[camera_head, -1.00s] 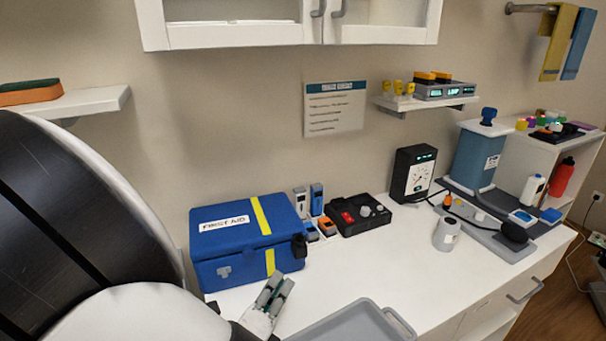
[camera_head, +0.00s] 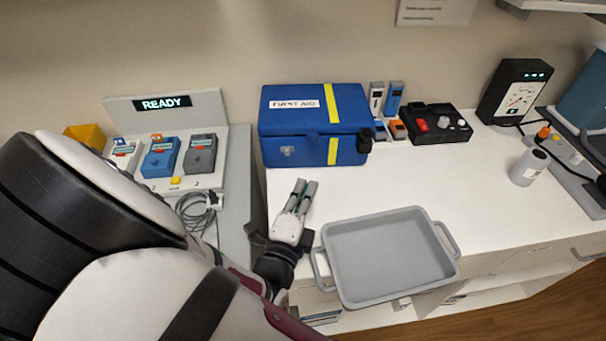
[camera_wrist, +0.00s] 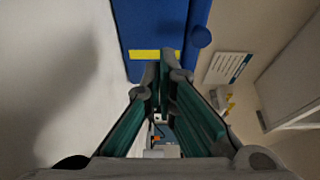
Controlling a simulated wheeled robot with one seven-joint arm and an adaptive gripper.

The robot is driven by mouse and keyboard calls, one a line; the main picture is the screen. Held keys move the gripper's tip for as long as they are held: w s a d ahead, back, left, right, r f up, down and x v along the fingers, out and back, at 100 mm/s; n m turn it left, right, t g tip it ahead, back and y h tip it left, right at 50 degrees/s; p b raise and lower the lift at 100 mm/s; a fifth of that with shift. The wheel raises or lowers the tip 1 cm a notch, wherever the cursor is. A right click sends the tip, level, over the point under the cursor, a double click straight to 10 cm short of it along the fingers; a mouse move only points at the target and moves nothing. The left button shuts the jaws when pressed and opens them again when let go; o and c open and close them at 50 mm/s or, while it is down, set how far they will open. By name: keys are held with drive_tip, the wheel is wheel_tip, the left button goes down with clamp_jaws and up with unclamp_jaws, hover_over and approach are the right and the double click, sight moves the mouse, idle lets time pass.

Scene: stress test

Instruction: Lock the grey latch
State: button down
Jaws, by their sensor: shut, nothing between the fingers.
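A blue first aid box (camera_head: 315,110) with a white label and yellow stripes stands closed at the back of the white counter. The small grey latch (camera_head: 287,151) is on the left part of its front face. A dark latch (camera_head: 365,141) sits at the front right corner. My gripper (camera_head: 305,184) is in front of the box, apart from it, with its fingers shut and empty. In the wrist view, my gripper's fingers (camera_wrist: 168,62) come together below the blue box (camera_wrist: 150,22) and its yellow stripe. The grey latch cannot be made out there.
A grey tray (camera_head: 390,255) lies at the counter's front edge, right of my gripper. A black device with knobs (camera_head: 438,124) and small blue and white devices stand right of the box. A READY station (camera_head: 170,150) with a coiled cable is at left. The counter (camera_head: 425,175) is clear mid-right.

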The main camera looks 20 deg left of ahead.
sight(294, 152)
drive_tip(key=w+b, duration=0.1)
drive_tip(key=w, duration=0.2)
drive_tip(key=w+b, duration=0.2)
drive_tip(key=w, duration=0.1)
drive_tip(key=w+a+b, duration=0.1)
drive_tip(key=w+b, duration=0.1)
drive_tip(key=w, duration=0.1)
drive_tip(key=shift+w+a+f, duration=0.1)
drive_tip(key=shift+w+f, duration=0.05)
drive_tip(key=shift+w, duration=0.1)
drive_tip(key=shift+s+a+r, duration=0.1)
drive_tip(key=shift+s+a, duration=0.3)
drive_tip(key=shift+a, duration=0.2)
drive_tip(key=shift+s+a+r, duration=0.1)
drive_tip(key=shift+s+a, duration=0.25)
drive_tip(key=shift+a, duration=0.25)
drive_tip(key=shift+s+a, duration=0.35)
drive_tip(key=shift+a, duration=0.25)
drive_tip(key=shift+s+a+p, duration=0.5)
drive_tip(key=shift+a+p, duration=0.3)
drive_tip(key=shift+a, duration=0.25)
drive_tip(key=shift+s, duration=0.1)
